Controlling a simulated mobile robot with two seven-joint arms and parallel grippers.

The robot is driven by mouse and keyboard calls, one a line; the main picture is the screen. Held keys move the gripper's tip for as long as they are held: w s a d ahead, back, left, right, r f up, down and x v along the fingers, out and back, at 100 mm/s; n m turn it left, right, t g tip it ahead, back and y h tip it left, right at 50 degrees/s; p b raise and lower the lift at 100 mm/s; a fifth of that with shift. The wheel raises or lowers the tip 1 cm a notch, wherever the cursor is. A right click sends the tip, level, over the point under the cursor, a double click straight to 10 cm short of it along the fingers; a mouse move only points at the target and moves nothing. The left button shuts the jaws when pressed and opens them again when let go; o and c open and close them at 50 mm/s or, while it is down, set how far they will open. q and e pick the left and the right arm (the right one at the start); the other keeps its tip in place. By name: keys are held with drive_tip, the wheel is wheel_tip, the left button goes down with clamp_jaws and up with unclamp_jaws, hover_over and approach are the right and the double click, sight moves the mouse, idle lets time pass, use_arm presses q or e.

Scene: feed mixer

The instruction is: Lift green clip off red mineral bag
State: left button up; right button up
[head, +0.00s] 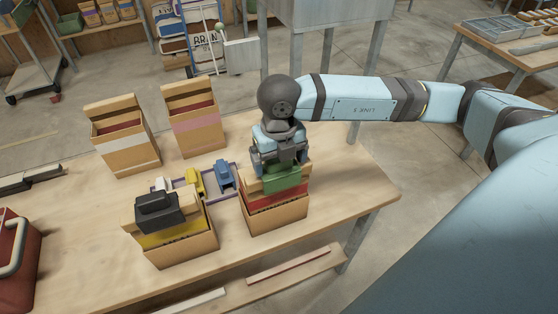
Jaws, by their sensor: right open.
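The green clip (283,180) sits across the folded top of the red mineral bag (275,199). That bag stands upright in a tan cardboard box (275,217) on the right of the wooden table. My right gripper (277,163) points down from above, right over the green clip, with open jaws. The gripper hides the upper part of the clip, and I cannot tell whether the fingers touch it. My left gripper is not in view.
A box with a yellow bag (173,234) and black clip (156,213) stands to the left. Between them a purple-edged tray (233,163) holds white, yellow and blue clips. Two open boxes (129,153) (196,133) stand behind. A red case (15,255) is far left.

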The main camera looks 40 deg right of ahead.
drive_tip(key=c, duration=1)
drive_tip(key=shift+r, duration=0.15)
drive_tip(key=shift+r+p, duration=1.3)
drive_tip(key=shift+r, duration=11.1)
